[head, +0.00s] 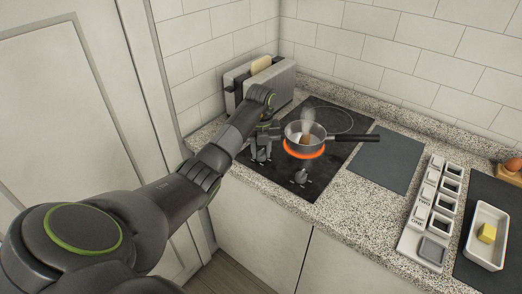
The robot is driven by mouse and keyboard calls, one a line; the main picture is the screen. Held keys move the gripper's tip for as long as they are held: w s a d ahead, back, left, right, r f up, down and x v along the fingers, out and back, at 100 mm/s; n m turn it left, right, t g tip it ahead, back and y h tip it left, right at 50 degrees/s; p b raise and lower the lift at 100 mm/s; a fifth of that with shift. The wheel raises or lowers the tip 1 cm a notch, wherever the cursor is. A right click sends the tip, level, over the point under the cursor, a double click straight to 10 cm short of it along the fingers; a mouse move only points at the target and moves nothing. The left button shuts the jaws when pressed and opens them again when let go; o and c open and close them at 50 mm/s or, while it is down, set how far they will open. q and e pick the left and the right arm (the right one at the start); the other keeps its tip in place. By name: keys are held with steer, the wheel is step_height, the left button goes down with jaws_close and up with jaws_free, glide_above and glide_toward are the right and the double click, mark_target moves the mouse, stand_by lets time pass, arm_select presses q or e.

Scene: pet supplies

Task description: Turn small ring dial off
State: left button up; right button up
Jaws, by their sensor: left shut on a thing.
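The black cooktop (325,184) has two rings. The front ring (304,153) glows orange under a small steel pan (296,133). The back ring (345,113) is dark. One dial (300,176) stands free at the cooktop's front, right of my gripper. My left gripper (261,154) is down at the cooktop's front left, left of the pan, shut on the left dial. Its fingers mostly hide that dial, so its turned position cannot be told. My right gripper is out of view.
The pan's dark handle (360,138) points right. A toaster (289,82) with bread stands close behind my left arm. A dark mat (386,160) lies right of the cooktop. Farther right are a white labelled rack (411,238) and a white dish (479,254) with butter.

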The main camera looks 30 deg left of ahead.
mark_target(261, 151)
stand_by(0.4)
arm_select(q)
steer(key=o, duration=1)
steer(key=shift+w+r, duration=0.1)
steer(key=shift+r, duration=0.5)
step_height(261, 151, up, 6)
steer(key=shift+f, duration=0.2)
step_height(261, 151, up, 11)
steer(key=p, duration=1.1)
steer(key=shift+f, duration=0.15)
